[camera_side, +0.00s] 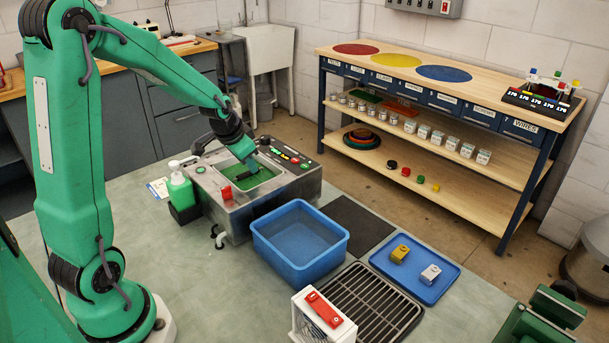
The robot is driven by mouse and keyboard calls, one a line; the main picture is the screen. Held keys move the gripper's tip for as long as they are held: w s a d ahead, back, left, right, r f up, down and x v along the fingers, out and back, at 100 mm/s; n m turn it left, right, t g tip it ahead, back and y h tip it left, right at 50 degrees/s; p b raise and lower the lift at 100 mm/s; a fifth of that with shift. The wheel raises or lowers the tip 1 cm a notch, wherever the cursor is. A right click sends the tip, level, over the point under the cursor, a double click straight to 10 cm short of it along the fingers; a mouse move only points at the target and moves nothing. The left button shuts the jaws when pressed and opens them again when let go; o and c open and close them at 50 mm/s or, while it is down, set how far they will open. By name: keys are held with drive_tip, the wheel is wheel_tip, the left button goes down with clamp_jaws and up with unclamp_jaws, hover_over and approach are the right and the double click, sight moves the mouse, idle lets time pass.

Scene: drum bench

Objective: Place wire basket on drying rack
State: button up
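My arm reaches down over the green-filled tank (262,176) of a grey bench machine. My gripper (246,172) is at or just above the green liquid, small and dark. I cannot tell whether its fingers are open or shut. A dark shape sits at the fingertips; whether it is part of a wire basket or of my gripper is unclear. No wire basket shows clearly elsewhere. The drying rack (372,303), a black slatted grate, lies on the bench at the front, with nothing seen on its slats.
A blue tub (300,240) stands between the machine and rack. A green bottle (180,188) stands left of the machine.

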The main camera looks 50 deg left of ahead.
drive_tip(key=shift+d+r, duration=0.1)
idle(0.6)
drive_tip(key=s+d+r+h, duration=0.1)
drive_tip(key=s+d+r, duration=0.5)
drive_tip(key=s+d, duration=0.2)
drive_tip(key=s+d+r+h, duration=0.1)
drive_tip(key=s+d+r, duration=0.5)
drive_tip(key=s+d, duration=0.3)
drive_tip(key=shift+s+d+r+t, duration=0.15)
drive_tip(key=shift+s+d+t, duration=0.1)
drive_tip(key=shift+d+t, duration=0.2)
drive_tip(key=shift+o, duration=0.2)
drive_tip(key=shift+s+d, duration=0.2)
drive_tip(key=shift+s, duration=0.25)
